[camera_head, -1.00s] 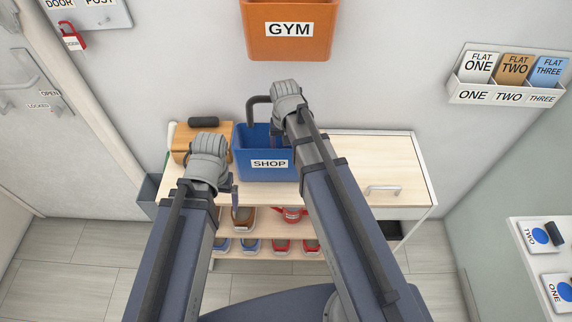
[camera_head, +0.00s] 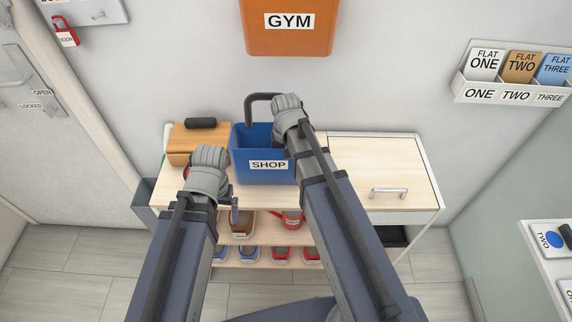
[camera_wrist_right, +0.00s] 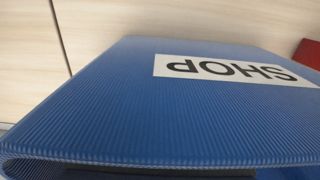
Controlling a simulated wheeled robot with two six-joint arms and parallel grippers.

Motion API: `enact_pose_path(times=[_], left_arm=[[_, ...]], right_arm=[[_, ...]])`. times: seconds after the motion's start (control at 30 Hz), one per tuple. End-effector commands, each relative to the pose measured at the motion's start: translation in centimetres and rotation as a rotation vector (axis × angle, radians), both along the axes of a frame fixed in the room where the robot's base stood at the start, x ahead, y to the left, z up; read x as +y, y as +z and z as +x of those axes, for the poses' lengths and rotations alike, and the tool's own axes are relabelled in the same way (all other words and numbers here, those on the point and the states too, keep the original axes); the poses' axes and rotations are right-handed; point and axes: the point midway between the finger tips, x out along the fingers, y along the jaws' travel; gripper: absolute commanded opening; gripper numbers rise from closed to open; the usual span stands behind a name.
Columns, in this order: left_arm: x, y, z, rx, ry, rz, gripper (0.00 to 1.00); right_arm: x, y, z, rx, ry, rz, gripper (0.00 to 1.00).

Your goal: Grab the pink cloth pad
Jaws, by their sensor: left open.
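I cannot make out a pink cloth pad in either view. My left gripper (camera_head: 234,205) is open and empty, over the front edge of the wooden table (camera_head: 345,150). It is left of and in front of the blue SHOP bin (camera_head: 262,177). My right wrist is over the right end of that bin; its jaws are mostly hidden in the head view. The right wrist view shows the bin's ribbed blue wall (camera_wrist_right: 130,110) very close, with its label upside down. A dark shape at the bottom edge there is unclear.
A wooden box (camera_head: 190,140) with a dark handle stands left of the bin. An orange GYM bin (camera_head: 290,43) hangs on the wall above.

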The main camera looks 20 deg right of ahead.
Motion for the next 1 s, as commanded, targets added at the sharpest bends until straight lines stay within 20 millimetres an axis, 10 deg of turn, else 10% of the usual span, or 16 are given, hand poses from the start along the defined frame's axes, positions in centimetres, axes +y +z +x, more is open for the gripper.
enact_pose_path(times=[0.57,1.0], left_arm=[[0.00,0.00,0.00,0.000,0.000,0.000,0.95],[-0.01,0.05,0.00,0.000,0.000,0.000,0.95]], right_arm=[[0.00,0.00,0.00,0.000,0.000,0.000,0.02],[0.00,0.05,0.00,0.000,0.000,0.000,0.00]])
